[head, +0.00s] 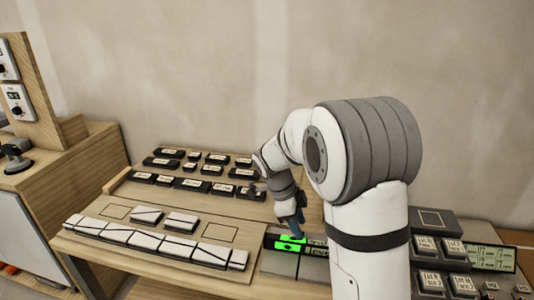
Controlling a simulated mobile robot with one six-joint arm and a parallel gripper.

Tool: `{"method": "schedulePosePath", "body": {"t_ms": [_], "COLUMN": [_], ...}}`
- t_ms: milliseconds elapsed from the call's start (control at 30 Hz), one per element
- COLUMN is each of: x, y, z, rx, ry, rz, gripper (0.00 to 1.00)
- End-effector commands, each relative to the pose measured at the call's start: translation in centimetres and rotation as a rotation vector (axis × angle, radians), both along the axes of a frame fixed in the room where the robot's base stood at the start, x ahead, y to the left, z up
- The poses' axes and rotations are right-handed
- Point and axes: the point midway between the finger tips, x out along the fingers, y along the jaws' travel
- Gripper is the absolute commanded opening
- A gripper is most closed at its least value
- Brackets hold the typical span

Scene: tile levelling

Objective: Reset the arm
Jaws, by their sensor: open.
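My gripper (291,232) is at the end of my white and grey arm, low over the bench near a device with bright green panels (288,244). Its fingertips are small and partly blurred, and I see nothing held in it. I cannot tell whether the fingertips touch the green panel or hover just above it. My arm hides part of the bench behind and to the right.
A row of white tiles (160,242) lies along the bench front, with two more tiles behind it. Several black labelled blocks (192,183) stand at the back. Right of my arm are labelled blocks (427,281) and a green display (493,257). A wooden cabinet (75,160) stands left.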

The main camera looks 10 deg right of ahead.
Motion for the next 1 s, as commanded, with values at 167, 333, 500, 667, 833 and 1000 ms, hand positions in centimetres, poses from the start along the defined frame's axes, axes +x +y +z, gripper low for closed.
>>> {"method": "schedulePosePath", "body": {"t_ms": [167,333,500,667,833,1000], "x": [-2.2,-6.1,-10.3,-14.2,-18.0,-20.5], "y": [-0.5,-1.0,-1.3,-1.3,-1.2,-1.0], "z": [2.5,5.7,8.2,9.8,10.8,11.1], "rx": [0.065,0.161,0.228,0.252,0.232,0.186], "ry": [0.034,0.078,0.102,0.107,0.105,0.107], "rz": [0.170,0.492,0.837,1.166,1.505,1.749], "gripper": [0.45,0.45,0.45,0.45,0.45,0.45]}}
